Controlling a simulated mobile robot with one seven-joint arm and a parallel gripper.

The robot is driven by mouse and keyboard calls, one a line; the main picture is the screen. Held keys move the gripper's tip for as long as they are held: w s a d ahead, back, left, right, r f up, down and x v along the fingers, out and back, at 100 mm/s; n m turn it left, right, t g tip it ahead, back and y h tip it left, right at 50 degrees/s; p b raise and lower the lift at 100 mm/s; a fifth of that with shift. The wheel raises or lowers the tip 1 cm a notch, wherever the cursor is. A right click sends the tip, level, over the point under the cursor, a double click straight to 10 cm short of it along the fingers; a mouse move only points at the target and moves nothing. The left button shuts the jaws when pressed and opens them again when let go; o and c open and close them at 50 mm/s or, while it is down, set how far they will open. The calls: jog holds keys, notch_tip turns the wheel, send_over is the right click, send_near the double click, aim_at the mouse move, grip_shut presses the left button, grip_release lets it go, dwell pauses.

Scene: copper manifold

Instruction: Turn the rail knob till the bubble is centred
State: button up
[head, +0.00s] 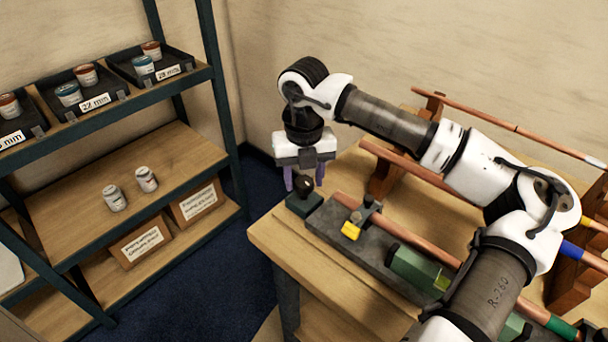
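The dark round rail knob (304,184) sits on a small dark green block at the near-left end of the grey rail (330,222), by the bench corner. My gripper (306,180) points down at the knob. Its two purple fingers are spread, one on each side of the knob in this view, with small gaps showing. I cannot tell whether the fingertips are level with the knob or behind it. A green block with a yellow-green window (442,283), perhaps the level, lies along the rail. The bubble is too small to make out.
A copper pipe (400,232) runs along the rail, with a clamp and yellow tag (351,231) near its end. More copper pipes rest on wooden stands (385,178) behind. A shelf (130,195) with tins and boxes stands left, across a floor gap. My arm hides part of the bench.

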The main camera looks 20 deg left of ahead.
jog(key=c, duration=0.6)
jog(key=shift+c, duration=0.2)
jog(key=shift+f+n+b, duration=0.1)
jog(key=shift+n+b, duration=0.2)
jog(key=shift+b, duration=0.2)
jog(key=shift+f+n+b, duration=0.1)
jog(key=shift+n+b, duration=0.5)
jog(key=shift+b, duration=0.15)
jog(key=n+b, duration=0.2)
jog(key=shift+n, duration=0.3)
jog(key=n+b, duration=0.2)
jog(key=n, duration=0.1)
jog(key=shift+r+n+b, duration=0.2)
jog(key=shift+n+b, duration=0.55)
jog(key=shift+n, duration=1.35)
